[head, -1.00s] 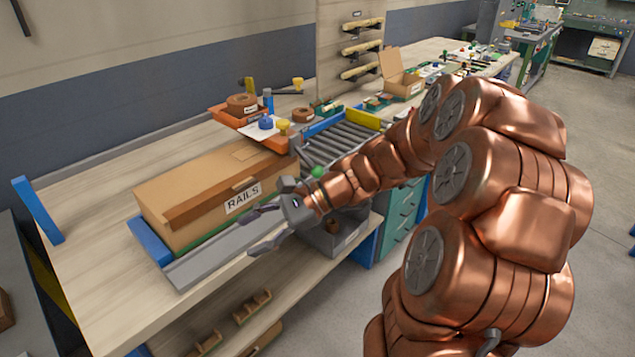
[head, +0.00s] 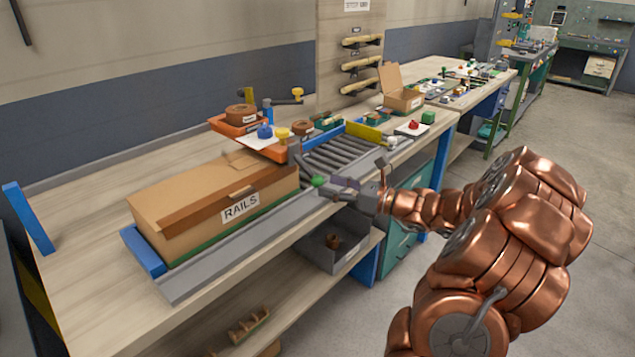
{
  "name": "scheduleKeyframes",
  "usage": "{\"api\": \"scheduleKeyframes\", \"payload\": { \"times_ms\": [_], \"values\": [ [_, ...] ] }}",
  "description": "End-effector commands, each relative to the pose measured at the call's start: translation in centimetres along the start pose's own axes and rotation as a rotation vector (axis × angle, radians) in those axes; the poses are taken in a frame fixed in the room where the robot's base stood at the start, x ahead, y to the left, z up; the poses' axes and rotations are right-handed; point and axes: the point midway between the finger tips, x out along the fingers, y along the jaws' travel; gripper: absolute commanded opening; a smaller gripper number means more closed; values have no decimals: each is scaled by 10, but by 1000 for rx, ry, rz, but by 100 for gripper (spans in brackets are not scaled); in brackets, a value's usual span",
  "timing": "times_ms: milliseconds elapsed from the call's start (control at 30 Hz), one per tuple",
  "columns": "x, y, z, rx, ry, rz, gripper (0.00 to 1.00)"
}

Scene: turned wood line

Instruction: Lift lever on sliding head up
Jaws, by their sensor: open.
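A small green knob (head: 318,181) shows at the front edge of the roller section, beside the long grey rail (head: 235,257). It may be the lever's end, but the sliding head and the lever's shape are too small and too covered to tell. My gripper (head: 340,188) is open, just right of the green knob, with its fingers pointing left toward it. The fingertips are close to the knob; whether they touch it I cannot tell. My gripper covers part of the bench edge there.
A cardboard box marked RAILS (head: 215,205) lies behind the grey rail. Grey rollers (head: 345,150) and a yellow block (head: 364,131) stand behind my gripper. An orange tray (head: 250,128) is at the back. A grey bin (head: 335,250) sits below the bench edge. The floor at right is clear.

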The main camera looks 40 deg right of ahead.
Motion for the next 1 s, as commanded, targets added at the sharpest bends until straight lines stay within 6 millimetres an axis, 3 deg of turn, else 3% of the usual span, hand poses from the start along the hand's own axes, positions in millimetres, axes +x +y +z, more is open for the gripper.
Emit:
{"api": "scheduleKeyframes", "payload": {
  "times_ms": [300,700,1000],
  "values": [
    [38,1,0,0,1,3,59],
    [44,1,0,-1,0,2,58],
    [44,1,0,-1,0,1,27]
  ]
}}
